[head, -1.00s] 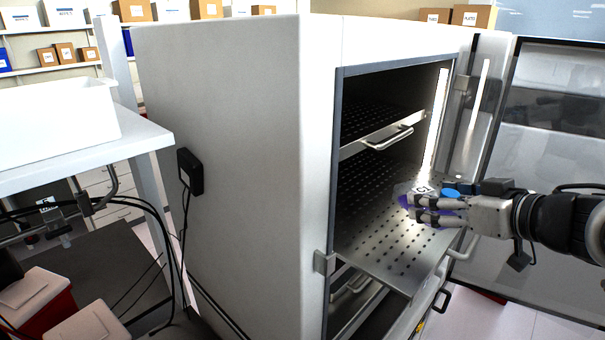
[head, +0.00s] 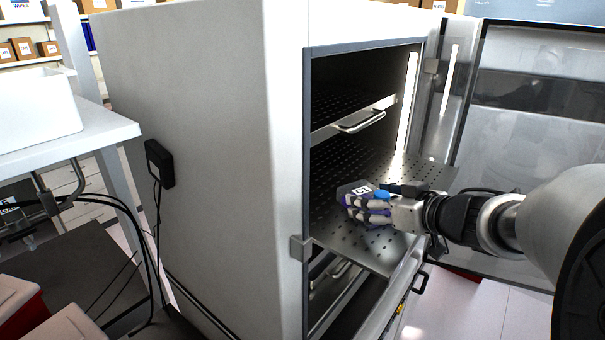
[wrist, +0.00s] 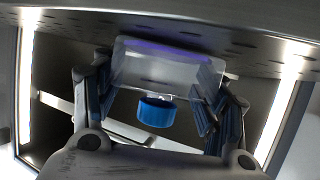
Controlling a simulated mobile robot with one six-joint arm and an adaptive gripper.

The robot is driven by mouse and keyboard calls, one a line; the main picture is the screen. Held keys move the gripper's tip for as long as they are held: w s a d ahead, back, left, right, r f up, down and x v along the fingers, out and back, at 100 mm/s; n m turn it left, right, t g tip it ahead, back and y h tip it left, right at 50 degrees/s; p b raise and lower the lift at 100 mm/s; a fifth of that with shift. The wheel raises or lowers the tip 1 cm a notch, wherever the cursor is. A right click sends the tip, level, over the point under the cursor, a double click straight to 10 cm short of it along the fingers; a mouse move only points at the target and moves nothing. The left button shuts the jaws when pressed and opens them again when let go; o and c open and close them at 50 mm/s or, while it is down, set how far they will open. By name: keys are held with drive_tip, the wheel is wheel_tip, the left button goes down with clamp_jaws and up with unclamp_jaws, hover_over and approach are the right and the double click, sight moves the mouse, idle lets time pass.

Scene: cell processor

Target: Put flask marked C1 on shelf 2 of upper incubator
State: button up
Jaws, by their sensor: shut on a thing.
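The flask marked C1 (head: 356,190) is a clear flat flask with a dark label and a blue cap. My gripper (head: 368,208) is shut on it. In the wrist view the flask (wrist: 165,68) sits between the two fingers, with its blue cap (wrist: 156,111) toward the camera. The flask is over the pulled-out perforated shelf (head: 340,240) of the open incubator (head: 200,130). I cannot tell if the flask touches the shelf. Part of it is hidden behind my fingers.
Another perforated shelf with a handle (head: 362,122) is above, inside the chamber. A lower compartment (head: 335,285) shows below the shelf. A white bench (head: 100,135) stands at the left.

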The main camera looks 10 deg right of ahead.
drive_tip(key=shift+s, duration=0.1)
drive_tip(key=shift+f, duration=0.15)
drive_tip(key=o, duration=1.5)
drive_tip(key=shift+r, duration=0.25)
drive_tip(key=p+v, duration=0.1)
drive_tip(key=v, duration=1.1)
drive_tip(key=shift+p, duration=0.4)
drive_tip(key=shift+f, duration=0.1)
